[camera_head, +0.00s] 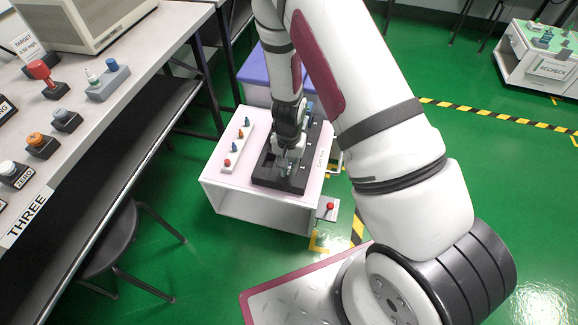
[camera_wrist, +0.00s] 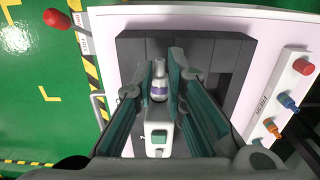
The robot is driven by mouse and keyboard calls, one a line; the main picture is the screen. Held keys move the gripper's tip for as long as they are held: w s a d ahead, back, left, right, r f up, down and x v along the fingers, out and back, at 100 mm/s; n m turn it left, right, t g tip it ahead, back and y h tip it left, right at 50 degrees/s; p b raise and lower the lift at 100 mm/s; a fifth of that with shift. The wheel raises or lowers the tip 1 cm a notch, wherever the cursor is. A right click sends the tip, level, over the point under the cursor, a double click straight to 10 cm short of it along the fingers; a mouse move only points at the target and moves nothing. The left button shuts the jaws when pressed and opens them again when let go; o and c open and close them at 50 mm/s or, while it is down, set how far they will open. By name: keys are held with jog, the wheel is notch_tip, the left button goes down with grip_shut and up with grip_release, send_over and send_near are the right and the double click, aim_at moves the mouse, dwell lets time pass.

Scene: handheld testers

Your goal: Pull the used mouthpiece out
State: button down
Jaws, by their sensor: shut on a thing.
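In the wrist view the mouthpiece (camera_wrist: 158,82), pale with a purple band, stands between my gripper's (camera_wrist: 155,80) two green-padded fingers. The fingers are shut on it. The handheld tester (camera_wrist: 157,136), pale with a green button, lies below it in the picture, also between the fingers. Where mouthpiece and tester meet is hard to make out. Both are over a dark cradle (camera_wrist: 130,50) on a white-topped cart. In the head view my gripper (camera_head: 288,160) is low over the cradle (camera_head: 270,180) and hides most of the tester.
A white strip (camera_head: 236,152) with several coloured pieces lies left of the cradle; the wrist view shows its FRESH label. A red knob (camera_head: 330,206) sticks out beside the cart (camera_head: 255,210). A long bench (camera_head: 110,90) stands left, and a RECHECK cart (camera_head: 535,85) far right.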

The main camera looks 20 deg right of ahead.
jog(key=shift+s+a, duration=0.1)
jog(key=shift+s+a+b, duration=0.35)
jog(key=shift+s+a, duration=0.35)
jog(key=shift+s, duration=0.3)
jog(key=shift+s+a+b, duration=0.35)
jog(key=shift+s+a, duration=0.35)
jog(key=shift+s, duration=0.25)
